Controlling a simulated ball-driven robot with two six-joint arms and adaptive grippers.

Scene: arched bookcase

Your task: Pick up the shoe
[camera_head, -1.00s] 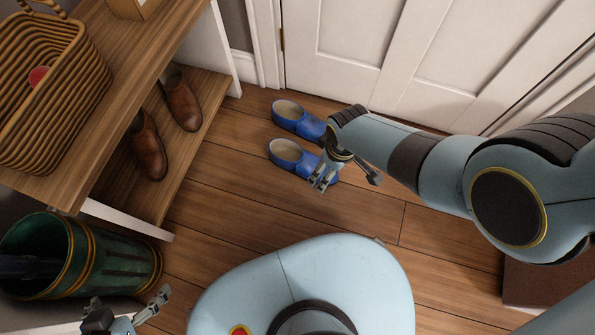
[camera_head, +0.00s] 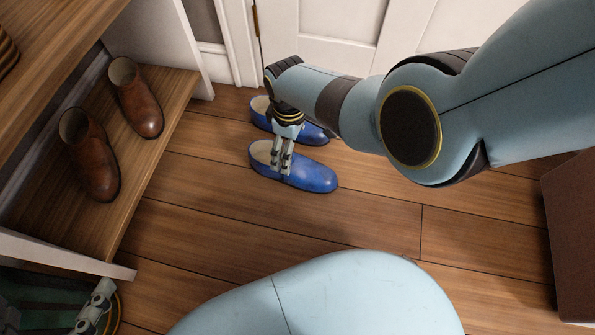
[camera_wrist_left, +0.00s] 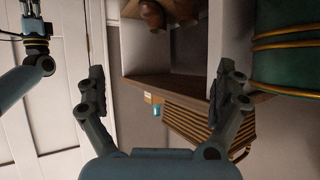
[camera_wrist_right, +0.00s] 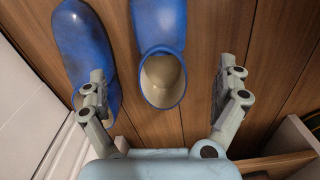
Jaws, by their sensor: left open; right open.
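Two blue slip-on shoes with beige insides lie side by side on the wooden floor by the white door. In the head view, the nearer blue shoe (camera_head: 310,177) lies just under my right gripper (camera_head: 283,163). The farther blue shoe (camera_head: 308,132) is partly hidden by my right arm. In the right wrist view, the open, empty right gripper (camera_wrist_right: 165,95) has the nearer blue shoe's heel opening (camera_wrist_right: 163,80) between its fingers, and the other blue shoe (camera_wrist_right: 85,45) is behind its left finger. My left gripper (camera_wrist_left: 160,95) is open and empty near the shelf unit.
Brown boots (camera_head: 138,97) stand on the low wooden shelf (camera_head: 165,125) at the left. A green container (camera_wrist_left: 285,50) with gold bands is near my left gripper. The white door (camera_head: 330,50) bounds the back.

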